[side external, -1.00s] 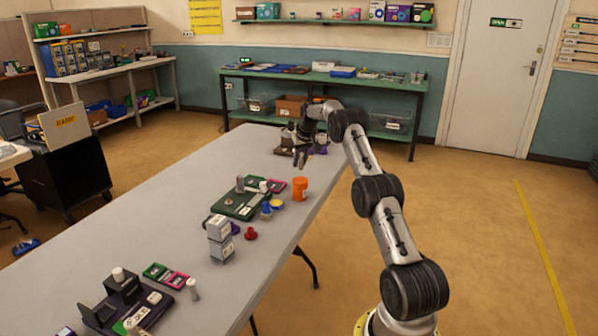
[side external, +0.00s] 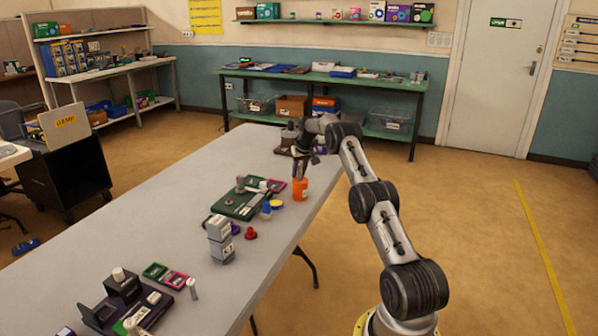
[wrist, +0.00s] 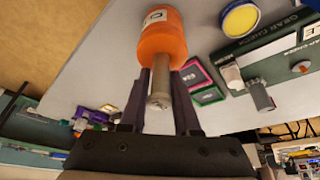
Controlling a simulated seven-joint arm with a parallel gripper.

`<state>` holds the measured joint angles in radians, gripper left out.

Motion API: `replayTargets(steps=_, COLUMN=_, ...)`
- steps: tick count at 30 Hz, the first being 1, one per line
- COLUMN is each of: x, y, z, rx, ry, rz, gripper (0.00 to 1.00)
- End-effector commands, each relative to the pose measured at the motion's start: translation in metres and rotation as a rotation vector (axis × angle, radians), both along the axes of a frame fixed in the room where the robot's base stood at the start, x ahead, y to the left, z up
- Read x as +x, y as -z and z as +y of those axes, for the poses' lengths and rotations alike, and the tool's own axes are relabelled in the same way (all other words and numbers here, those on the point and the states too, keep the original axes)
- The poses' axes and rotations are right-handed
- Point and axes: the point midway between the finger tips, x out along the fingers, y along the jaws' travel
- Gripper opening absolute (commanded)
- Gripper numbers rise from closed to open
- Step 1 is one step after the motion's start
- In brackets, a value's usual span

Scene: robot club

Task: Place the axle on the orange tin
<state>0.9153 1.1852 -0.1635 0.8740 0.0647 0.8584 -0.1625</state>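The orange tin (side external: 300,193) stands upright near the right edge of the long table. In the wrist view the tin (wrist: 162,35) is just beyond my fingertips, its pale label turned away from the gripper. My gripper (side external: 299,172) points down over the tin and hides its upper edge. In the wrist view my gripper (wrist: 160,78) has its dark fingers on both sides of the axle (wrist: 161,88), a grey metal rod, and appears shut on it. The axle's far end meets the tin's top in the picture; I cannot tell whether they touch.
A yellow-topped round tin (side external: 277,204), a red piece (side external: 251,233) and a green board (side external: 238,205) with parts lie left of the orange tin. Stacked grey boxes (side external: 221,240) stand nearer. The table's left side (side external: 150,215) is bare.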

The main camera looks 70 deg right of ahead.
Motion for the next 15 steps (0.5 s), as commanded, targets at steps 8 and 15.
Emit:
replayTargets(steps=8, x=0.0001, y=-0.0006, z=-0.0001, rx=0.0, ry=0.0, rz=0.0, gripper=0.58)
replayTargets(steps=15, x=0.0, y=-0.0055, z=-0.0002, rx=-0.001, ry=0.0, rz=-0.001, gripper=0.58)
